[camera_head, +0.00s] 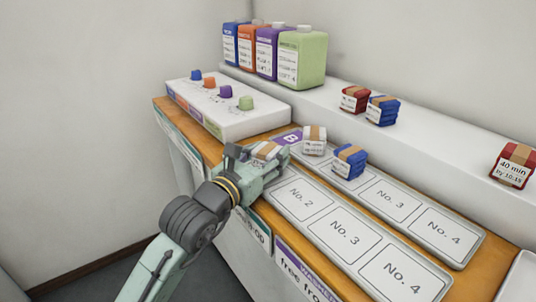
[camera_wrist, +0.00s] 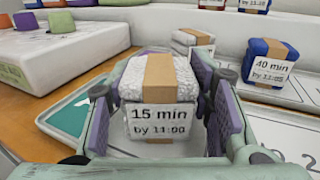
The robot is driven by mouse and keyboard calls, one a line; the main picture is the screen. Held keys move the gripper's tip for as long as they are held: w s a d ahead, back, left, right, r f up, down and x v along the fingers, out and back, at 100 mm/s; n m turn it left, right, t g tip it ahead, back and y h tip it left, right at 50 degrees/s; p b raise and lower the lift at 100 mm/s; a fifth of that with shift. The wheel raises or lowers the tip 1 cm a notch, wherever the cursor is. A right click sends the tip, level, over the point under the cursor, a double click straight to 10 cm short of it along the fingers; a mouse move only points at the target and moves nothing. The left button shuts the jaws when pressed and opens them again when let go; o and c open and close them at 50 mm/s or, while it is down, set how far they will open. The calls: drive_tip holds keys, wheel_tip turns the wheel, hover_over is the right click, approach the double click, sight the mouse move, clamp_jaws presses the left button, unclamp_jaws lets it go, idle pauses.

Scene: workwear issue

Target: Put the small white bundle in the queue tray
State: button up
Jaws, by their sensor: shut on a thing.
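My gripper (camera_head: 262,155) is shut on a white bundle (camera_wrist: 158,75) with a tan band and a label reading "15 min by 11:00". In the wrist view the purple-padded fingers (camera_wrist: 160,115) stand on both sides of it. It is at the near-left end of the front tray (camera_head: 340,236), whose No. 2, No. 3 and No. 4 slots show empty. I cannot tell whether the bundle touches the tray. The back tray (camera_head: 392,207) holds another white bundle (camera_head: 314,140) and a blue bundle (camera_head: 349,161), labelled "40 min" in the wrist view. Which tray is the queue is not readable.
A white block with coloured knobs (camera_head: 232,110) stands left of the trays. Several coloured jugs (camera_head: 302,58) stand on the raised shelf behind. Red (camera_head: 355,98) and blue (camera_head: 382,111) bundles and a "40 min" red bundle (camera_head: 512,165) sit on that shelf.

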drive_tip(key=o, duration=1.2)
drive_tip(key=shift+c, duration=0.2)
drive_tip(key=shift+r+p, duration=0.15)
drive_tip(key=shift+p, duration=0.2)
drive_tip(key=shift+s+a, duration=0.25)
drive_tip(key=b+v, duration=0.6)
drive_tip(key=v, duration=0.5)
drive_tip(key=shift+s, duration=0.25)
